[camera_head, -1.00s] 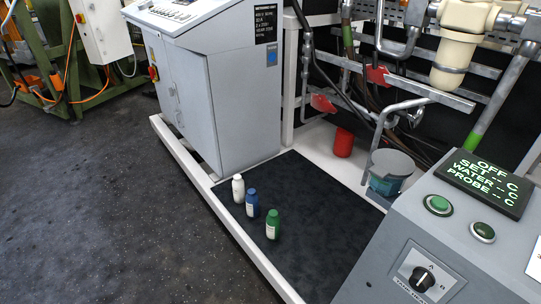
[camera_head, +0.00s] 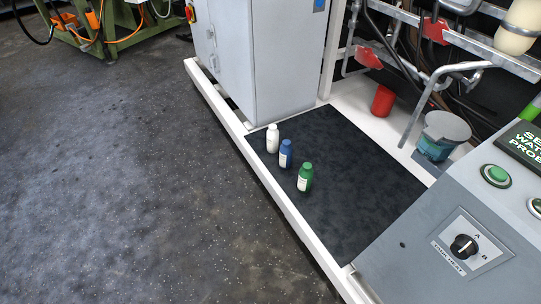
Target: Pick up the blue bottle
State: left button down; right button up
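The blue bottle (camera_head: 286,154) stands upright on a dark mat (camera_head: 355,185). It has a pale label on its side. A white bottle (camera_head: 272,139) stands just behind it to the left. A green bottle (camera_head: 305,177) stands in front of it to the right. The three form a slanting row near the mat's left side. Neither of my grippers is in view.
A white raised frame edge (camera_head: 262,185) runs along the mat's left side. A grey cabinet (camera_head: 265,60) stands behind the bottles. A grey control panel (camera_head: 460,240) is at the lower right. Open floor (camera_head: 130,180) lies left.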

aim_at(286, 151)
jog(key=i+z, duration=0.15)
jog(key=z, duration=1)
jog(key=i+j, duration=0.2)
jog(key=j, duration=0.15)
jog(key=i+j, duration=0.2)
jog(key=j, duration=0.15)
jog(key=i+j, duration=0.2)
jog(key=j, duration=0.2)
jog(key=i+j, duration=0.15)
jog(key=j, duration=0.2)
jog(key=i+z, duration=0.05)
